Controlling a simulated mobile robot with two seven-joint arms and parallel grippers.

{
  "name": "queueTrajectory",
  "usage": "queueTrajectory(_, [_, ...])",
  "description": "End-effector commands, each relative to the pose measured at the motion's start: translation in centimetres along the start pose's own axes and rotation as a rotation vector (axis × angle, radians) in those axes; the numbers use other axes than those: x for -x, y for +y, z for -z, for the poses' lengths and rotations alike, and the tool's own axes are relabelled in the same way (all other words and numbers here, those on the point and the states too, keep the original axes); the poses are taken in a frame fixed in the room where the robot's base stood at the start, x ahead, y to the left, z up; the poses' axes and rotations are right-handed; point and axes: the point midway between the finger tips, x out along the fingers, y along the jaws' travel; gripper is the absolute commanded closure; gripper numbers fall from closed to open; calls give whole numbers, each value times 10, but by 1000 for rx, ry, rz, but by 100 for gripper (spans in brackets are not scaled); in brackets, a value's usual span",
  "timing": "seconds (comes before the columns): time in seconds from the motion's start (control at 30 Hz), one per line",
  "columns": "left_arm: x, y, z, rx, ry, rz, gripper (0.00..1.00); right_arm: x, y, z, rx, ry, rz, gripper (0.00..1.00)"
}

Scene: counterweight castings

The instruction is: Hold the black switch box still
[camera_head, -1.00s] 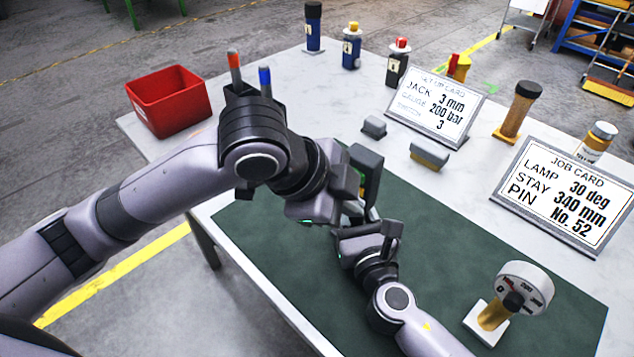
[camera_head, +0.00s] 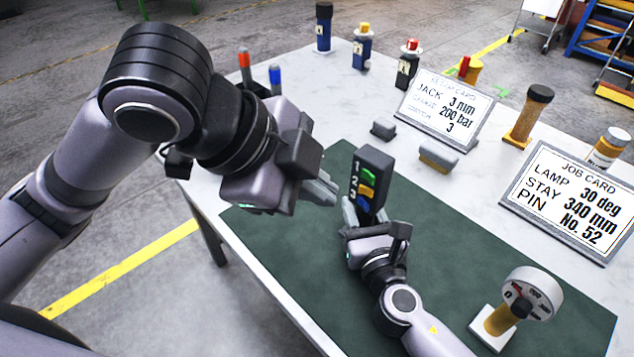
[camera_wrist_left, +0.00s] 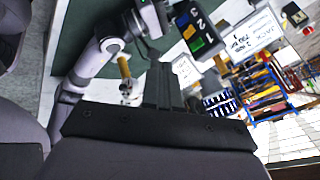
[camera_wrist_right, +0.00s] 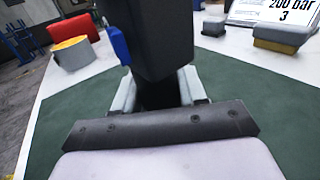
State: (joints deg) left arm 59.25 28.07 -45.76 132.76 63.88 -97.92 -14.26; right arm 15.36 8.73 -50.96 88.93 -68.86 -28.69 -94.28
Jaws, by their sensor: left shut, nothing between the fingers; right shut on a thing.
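The black switch box (camera_head: 372,176) stands upright on the green mat (camera_head: 300,262). Its face shows the numbers 1, 2, 3 beside green, yellow and blue switches. My right gripper (camera_head: 364,214) is shut on the lower part of the box; in the right wrist view the dark box (camera_wrist_right: 155,40) rises between the fingers. My left gripper (camera_head: 328,190) is shut and empty, just left of the box and apart from it. The box also shows in the left wrist view (camera_wrist_left: 198,30), beyond the left fingers. Whether the box touches the mat is hidden by the right gripper.
A gauge on a yellow stem (camera_head: 515,305) stands at the front right. The mat's front is clear.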

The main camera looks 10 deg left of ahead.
Motion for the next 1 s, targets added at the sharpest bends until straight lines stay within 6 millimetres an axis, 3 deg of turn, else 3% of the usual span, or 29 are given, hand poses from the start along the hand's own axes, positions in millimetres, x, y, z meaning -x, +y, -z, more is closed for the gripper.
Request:
queueTrajectory(0.67, [3, 0, -10, 103, -52, 52, 100, 0, -2, 0, 2, 1, 5, 100])
queueTrajectory(0.87, [-20, 0, -11, 104, -53, 47, 100, 0, -2, 0, 2, 1, 5, 100])
queueTrajectory(1.0, [-49, -1, -13, 105, -53, 47, 100, 0, -2, 0, 2, 1, 4, 100])
